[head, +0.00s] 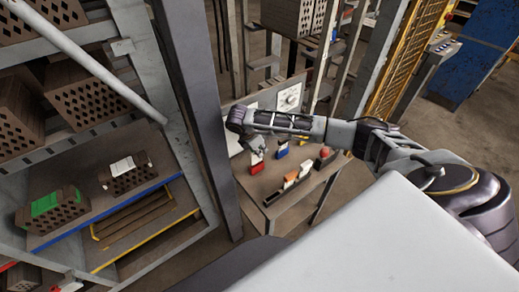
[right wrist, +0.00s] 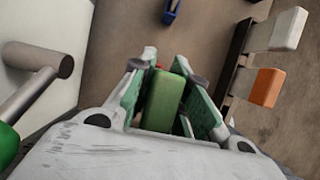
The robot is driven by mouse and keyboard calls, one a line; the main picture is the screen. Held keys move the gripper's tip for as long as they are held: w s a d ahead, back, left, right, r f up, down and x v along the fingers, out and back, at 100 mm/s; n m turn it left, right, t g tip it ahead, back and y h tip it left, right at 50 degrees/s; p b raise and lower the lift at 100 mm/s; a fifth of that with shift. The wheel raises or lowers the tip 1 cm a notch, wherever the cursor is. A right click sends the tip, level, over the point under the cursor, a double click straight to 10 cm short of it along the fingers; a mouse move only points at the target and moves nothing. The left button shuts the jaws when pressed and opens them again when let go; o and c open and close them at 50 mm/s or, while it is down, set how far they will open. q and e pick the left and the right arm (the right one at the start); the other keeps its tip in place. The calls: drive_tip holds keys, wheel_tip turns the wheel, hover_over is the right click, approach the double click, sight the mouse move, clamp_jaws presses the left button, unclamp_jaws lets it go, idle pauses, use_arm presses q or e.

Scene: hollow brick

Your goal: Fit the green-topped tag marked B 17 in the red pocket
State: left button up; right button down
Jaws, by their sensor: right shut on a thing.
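My right gripper (head: 257,146) is over the small table, pointing down. In the right wrist view its two fingers (right wrist: 168,98) are shut on the green-topped tag (right wrist: 163,104), with the green top between them. The B 17 marking cannot be read. The red pocket (head: 256,168) stands on the table right below the gripper in the head view. A sliver of red shows just beyond the green top in the right wrist view. The fingers hide the tag's lower end, so I cannot tell whether it is inside the pocket. My left gripper is not in view.
A blue pocket (head: 282,151) stands to the right of the red one. A dark rack (head: 271,199) holds white and orange tags (head: 291,176) near the table's front. A panel with a dial (head: 290,97) stands behind. A grey post (head: 200,110) rises left of the table.

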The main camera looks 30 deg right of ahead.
sight(259, 161)
drive_tip(key=shift+f+b, duration=0.75)
drive_tip(key=shift+f, duration=2)
idle(2.4)
drive_tip(key=c, duration=1.3)
unclamp_jaws()
drive_tip(key=shift+r, duration=0.15)
drive_tip(key=shift+v, duration=3.6)
drive_tip(key=shift+s, duration=0.1)
